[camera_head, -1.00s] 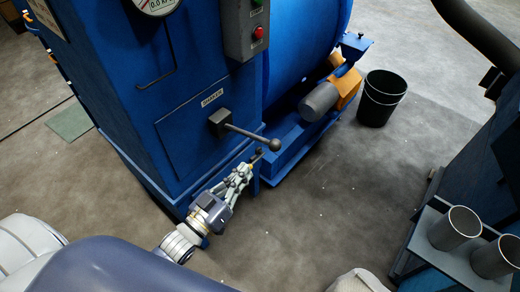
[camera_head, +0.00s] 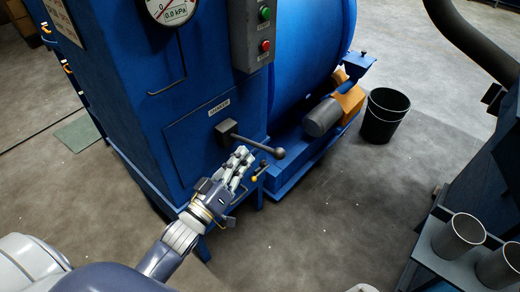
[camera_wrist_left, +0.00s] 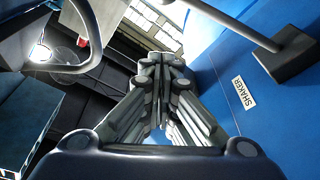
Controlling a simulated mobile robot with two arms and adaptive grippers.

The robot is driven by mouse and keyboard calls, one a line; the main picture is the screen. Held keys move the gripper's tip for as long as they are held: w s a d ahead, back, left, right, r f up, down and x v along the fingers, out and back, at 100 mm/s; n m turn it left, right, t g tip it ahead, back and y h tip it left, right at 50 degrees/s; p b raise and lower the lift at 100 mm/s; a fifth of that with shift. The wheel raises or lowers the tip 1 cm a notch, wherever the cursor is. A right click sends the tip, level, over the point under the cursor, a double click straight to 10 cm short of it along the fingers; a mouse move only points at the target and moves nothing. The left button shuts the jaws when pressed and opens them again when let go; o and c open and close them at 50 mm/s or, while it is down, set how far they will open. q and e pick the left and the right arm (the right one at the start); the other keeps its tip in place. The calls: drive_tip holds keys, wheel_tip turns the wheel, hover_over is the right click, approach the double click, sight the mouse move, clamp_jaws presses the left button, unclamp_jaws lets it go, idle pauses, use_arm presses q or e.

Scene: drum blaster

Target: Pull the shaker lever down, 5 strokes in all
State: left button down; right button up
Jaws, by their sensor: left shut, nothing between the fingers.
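The shaker lever (camera_head: 252,142) is a grey rod with a ball knob, sticking out from a dark pivot block under the SHAKER label (camera_head: 219,106) on the blue cabinet. It slopes down slightly to the right in the head view. My left gripper (camera_head: 242,154) is shut and empty, its tips just below the rod in that picture; I cannot tell whether they touch it. In the left wrist view the closed fingers (camera_wrist_left: 165,62) point ahead, with the lever rod (camera_wrist_left: 232,20) and pivot block (camera_wrist_left: 287,54) apart from them at upper right. My right gripper is not in view.
A gauge (camera_head: 170,8) and a button box (camera_head: 252,35) are above on the cabinet. A motor (camera_head: 322,117) and blue base ledge lie right of the lever. A black bucket (camera_head: 385,117) stands on the floor. Bare floor lies in front.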

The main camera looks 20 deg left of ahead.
use_arm(q)
drive_tip(key=w+d+f+p, duration=0.1)
drive_tip(key=w+d, duration=0.3)
drive_tip(key=w, duration=0.4)
drive_tip(key=shift+f+p, duration=0.25)
drive_tip(key=shift+p, duration=0.45)
drive_tip(key=shift+w, duration=0.1)
